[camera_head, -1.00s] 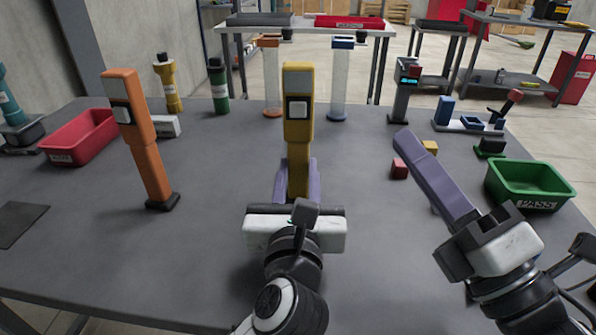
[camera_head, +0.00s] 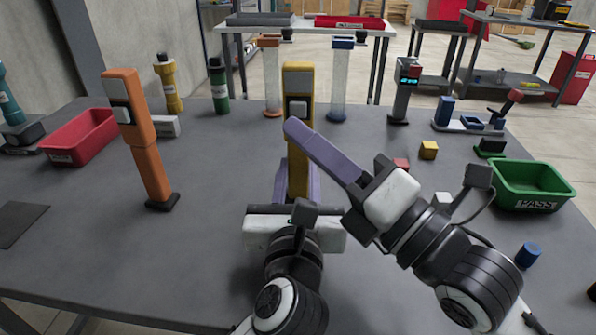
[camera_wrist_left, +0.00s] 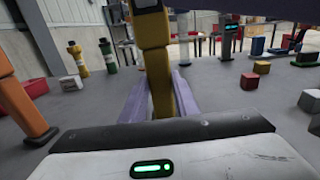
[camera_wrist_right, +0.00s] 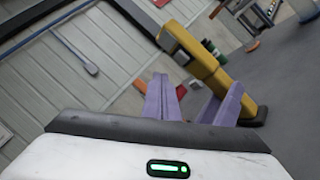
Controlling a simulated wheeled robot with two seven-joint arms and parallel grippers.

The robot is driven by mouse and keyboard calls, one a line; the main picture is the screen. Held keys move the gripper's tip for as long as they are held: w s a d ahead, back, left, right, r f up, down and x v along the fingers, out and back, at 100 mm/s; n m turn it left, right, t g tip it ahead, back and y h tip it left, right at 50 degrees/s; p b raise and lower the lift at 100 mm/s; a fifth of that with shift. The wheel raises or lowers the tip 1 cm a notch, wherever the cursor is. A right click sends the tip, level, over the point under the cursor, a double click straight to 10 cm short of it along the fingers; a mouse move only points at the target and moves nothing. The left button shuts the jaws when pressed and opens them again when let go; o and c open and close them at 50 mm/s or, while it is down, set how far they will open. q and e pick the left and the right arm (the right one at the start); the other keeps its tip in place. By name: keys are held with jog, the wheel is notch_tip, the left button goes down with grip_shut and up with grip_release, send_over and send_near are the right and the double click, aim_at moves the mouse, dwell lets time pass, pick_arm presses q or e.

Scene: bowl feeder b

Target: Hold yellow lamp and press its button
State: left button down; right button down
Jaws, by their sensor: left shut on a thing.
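The yellow lamp (camera_head: 300,80) stands upright in mid-table, with a white square button (camera_head: 298,109) on its near face. My left gripper (camera_head: 297,172) is shut on the lamp's lower post, one purple finger on each side; the left wrist view shows the post (camera_wrist_left: 155,75) between them. My right gripper (camera_head: 290,127) is shut and empty, with its purple fingertips just below and left of the button. I cannot tell whether they touch the lamp. The right wrist view shows the lamp (camera_wrist_right: 205,65) tilted in the picture, beyond the fingertips.
An orange lamp (camera_head: 148,150) stands to the left, near a red bin (camera_head: 80,140). A green bin (camera_head: 530,185) is at the right. A yellow cube (camera_head: 428,150), a red cube (camera_head: 401,164) and a blue cylinder (camera_head: 528,254) lie right of the lamp.

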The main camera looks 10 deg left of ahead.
aim_at(307, 125)
pick_arm(q)
jog(key=shift+f, duration=0.25)
pick_arm(e)
jog(key=shift+w+a, duration=0.1)
jog(key=shift+w, duration=1.25)
jog(key=shift+w, duration=0.15)
dwell(0.7)
jog(key=shift+w, duration=0.35)
jog(key=shift+w, duration=0.3)
dwell(0.5)
jog(key=shift+s, duration=0.75)
jog(key=s, duration=0.6)
jog(key=shift+d, duration=0.25)
